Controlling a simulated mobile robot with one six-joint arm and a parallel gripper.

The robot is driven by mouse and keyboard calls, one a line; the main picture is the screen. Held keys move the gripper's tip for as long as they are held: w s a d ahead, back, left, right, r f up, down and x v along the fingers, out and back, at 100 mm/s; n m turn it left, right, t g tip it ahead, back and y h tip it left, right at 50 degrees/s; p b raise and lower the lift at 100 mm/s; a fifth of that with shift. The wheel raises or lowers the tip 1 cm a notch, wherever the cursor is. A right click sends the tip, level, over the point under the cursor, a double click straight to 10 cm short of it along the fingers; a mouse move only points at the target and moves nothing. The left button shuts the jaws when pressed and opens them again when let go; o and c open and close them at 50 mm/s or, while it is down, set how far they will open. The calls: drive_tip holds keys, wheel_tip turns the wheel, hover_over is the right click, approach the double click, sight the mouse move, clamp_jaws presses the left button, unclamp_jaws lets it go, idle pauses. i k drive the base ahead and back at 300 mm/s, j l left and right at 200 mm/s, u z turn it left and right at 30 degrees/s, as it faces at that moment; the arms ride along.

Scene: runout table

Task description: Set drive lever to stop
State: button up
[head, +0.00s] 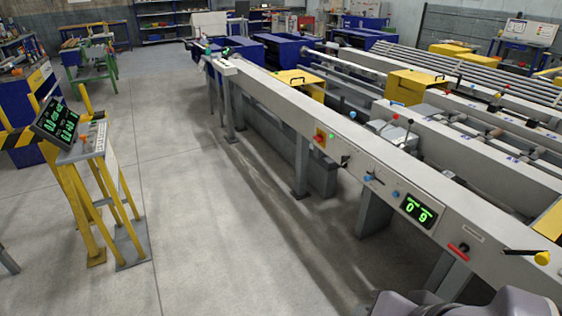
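The runout table's long grey front beam (280,95) carries several controls, and I cannot tell which is the drive lever. A black lever with a yellow knob (541,257) sticks out sideways at the far right. A lever with a blue knob (368,177) and a small black lever (345,161) sit further along. A red handle (459,252) is low on the beam's face. Any position labels are too small to read. My gripper is not in view; grey rounded parts of my arm show at the bottom right edge.
A yellow console stand (95,175) with a screen stands at left. The grey floor (200,220) between them is clear. Yellow covers (414,86) sit behind the beam.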

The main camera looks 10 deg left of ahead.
sight(345, 159)
drive_tip(key=i+z, duration=0.1)
drive_tip(key=i, duration=0.35)
drive_tip(key=i+j+z, duration=0.1)
drive_tip(key=i, duration=0.35)
drive_tip(key=i+j+z, duration=0.1)
drive_tip(key=i, duration=0.35)
drive_tip(key=i+j+z, duration=0.1)
drive_tip(key=i, duration=0.35)
drive_tip(key=i+j+z, duration=0.15)
drive_tip(key=i, duration=0.3)
drive_tip(key=j, duration=0.1)
